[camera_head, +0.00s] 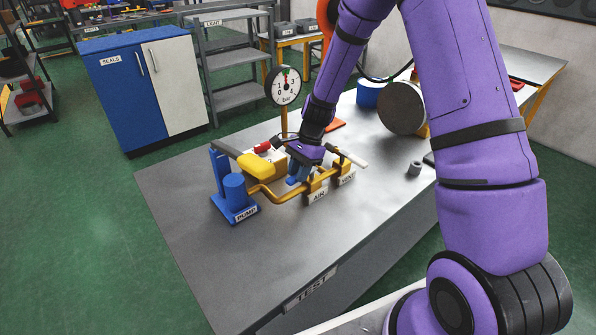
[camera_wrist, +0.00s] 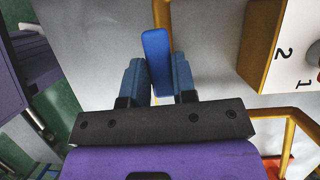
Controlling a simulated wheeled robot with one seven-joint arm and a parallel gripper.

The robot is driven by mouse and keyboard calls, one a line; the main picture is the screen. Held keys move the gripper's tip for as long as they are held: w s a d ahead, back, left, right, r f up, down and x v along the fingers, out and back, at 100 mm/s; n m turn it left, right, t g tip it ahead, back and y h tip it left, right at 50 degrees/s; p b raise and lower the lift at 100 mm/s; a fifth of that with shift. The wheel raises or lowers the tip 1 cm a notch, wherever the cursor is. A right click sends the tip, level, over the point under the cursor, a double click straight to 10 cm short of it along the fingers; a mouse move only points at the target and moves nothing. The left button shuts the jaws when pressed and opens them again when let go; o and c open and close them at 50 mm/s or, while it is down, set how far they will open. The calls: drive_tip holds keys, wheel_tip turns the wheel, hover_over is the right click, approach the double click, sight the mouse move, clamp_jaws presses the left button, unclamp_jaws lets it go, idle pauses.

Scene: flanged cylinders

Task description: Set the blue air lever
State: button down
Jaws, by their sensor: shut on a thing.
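The blue air lever (camera_wrist: 157,57) is a flat blue bar with rounded corners. In the wrist view it stands between the two blue-grey fingers of my gripper (camera_wrist: 158,77), which is shut on it. In the head view my gripper (camera_head: 298,168) reaches down over the bench, just behind the AIR label (camera_head: 318,195) on the brass pipework (camera_head: 285,197). There the lever and the fingers are both blue and small, and I cannot tell them apart. The lever's pivot is hidden.
A dial gauge (camera_head: 284,85) rises behind. The bench's (camera_head: 190,220) front is clear.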

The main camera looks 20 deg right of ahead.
drive_tip(key=s+d+n+g+h, duration=0.2)
drive_tip(key=d+n+h, duration=0.3)
drive_tip(key=n, duration=1.2)
drive_tip(key=shift+s+d+g+h, duration=0.3)
drive_tip(key=shift+s+d, duration=0.25)
drive_tip(key=shift+d, duration=0.3)
drive_tip(key=shift+n, duration=0.3)
drive_tip(key=c, duration=0.9)
unclamp_jaws()
drive_tip(key=shift+r, duration=0.1)
